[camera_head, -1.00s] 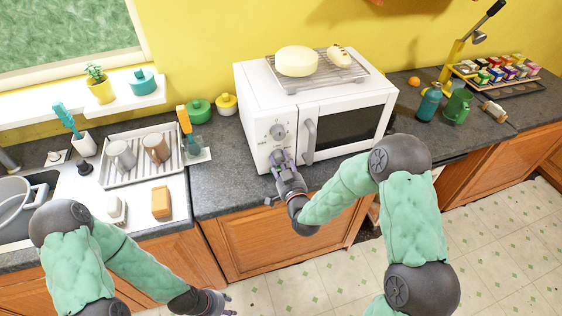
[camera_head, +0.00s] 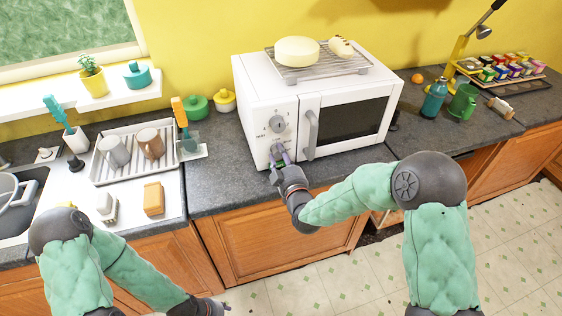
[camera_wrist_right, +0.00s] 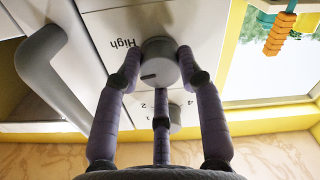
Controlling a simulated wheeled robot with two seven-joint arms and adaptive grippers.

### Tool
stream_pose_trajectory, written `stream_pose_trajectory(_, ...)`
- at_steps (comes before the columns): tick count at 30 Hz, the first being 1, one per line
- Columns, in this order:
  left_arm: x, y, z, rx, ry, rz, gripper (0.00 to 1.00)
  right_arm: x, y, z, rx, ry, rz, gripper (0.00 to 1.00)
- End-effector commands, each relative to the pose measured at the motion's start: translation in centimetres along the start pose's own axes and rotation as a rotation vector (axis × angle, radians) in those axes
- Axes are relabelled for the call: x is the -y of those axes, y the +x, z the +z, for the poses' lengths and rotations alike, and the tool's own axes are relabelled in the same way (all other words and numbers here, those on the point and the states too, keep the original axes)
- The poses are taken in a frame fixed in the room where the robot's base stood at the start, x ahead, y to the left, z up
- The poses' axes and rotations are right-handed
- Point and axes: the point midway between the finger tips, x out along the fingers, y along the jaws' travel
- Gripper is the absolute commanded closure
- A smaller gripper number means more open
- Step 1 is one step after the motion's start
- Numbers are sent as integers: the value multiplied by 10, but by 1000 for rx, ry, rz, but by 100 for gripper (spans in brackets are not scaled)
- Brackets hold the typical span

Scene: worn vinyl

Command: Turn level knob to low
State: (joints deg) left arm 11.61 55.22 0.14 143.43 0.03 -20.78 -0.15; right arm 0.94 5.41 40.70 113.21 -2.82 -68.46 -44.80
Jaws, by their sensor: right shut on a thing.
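The white microwave (camera_head: 262,92) stands on the counter with its door shut. Its front panel has an upper grey knob (camera_head: 277,124) and a lower knob, mostly hidden by my right gripper (camera_head: 280,156). In the right wrist view the gripped level knob (camera_wrist_right: 160,66) sits beside an upside-down "High" label (camera_wrist_right: 122,43). A dark mark on the knob points left and slightly down in that picture. My right gripper's fingers (camera_wrist_right: 160,75) are shut around this knob. The other knob, with numbers, shows behind them (camera_wrist_right: 175,118). My left gripper (camera_head: 212,307) is low at the bottom edge, its fingers unclear.
The microwave's door handle (camera_head: 311,133) is close to the right of the knobs. A wire rack (camera_head: 290,72) with round food is on top. A dish rack (camera_head: 128,172) with mugs stands left.

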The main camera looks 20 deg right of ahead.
Motion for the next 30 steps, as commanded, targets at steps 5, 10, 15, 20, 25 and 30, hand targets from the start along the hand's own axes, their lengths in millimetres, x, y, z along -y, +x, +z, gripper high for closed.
stream_pose_trajectory(5,5,13,0,0,0,0,60,-3,3,-8,-24,-168,13,95)
stream_pose_trajectory(10,8,21,-1,0,0,0,60,-3,3,-9,-24,-330,14,95)
stream_pose_trajectory(15,10,28,-1,0,0,0,60,-2,3,-9,-24,-492,16,95)
stream_pose_trajectory(20,12,33,-1,0,0,0,60,-1,3,-9,-22,-645,15,95)
stream_pose_trajectory(25,14,38,-2,0,0,0,60,-1,3,-9,-22,-806,17,95)
stream_pose_trajectory(30,15,41,-2,0,0,0,60,1,3,-8,-20,-966,17,95)
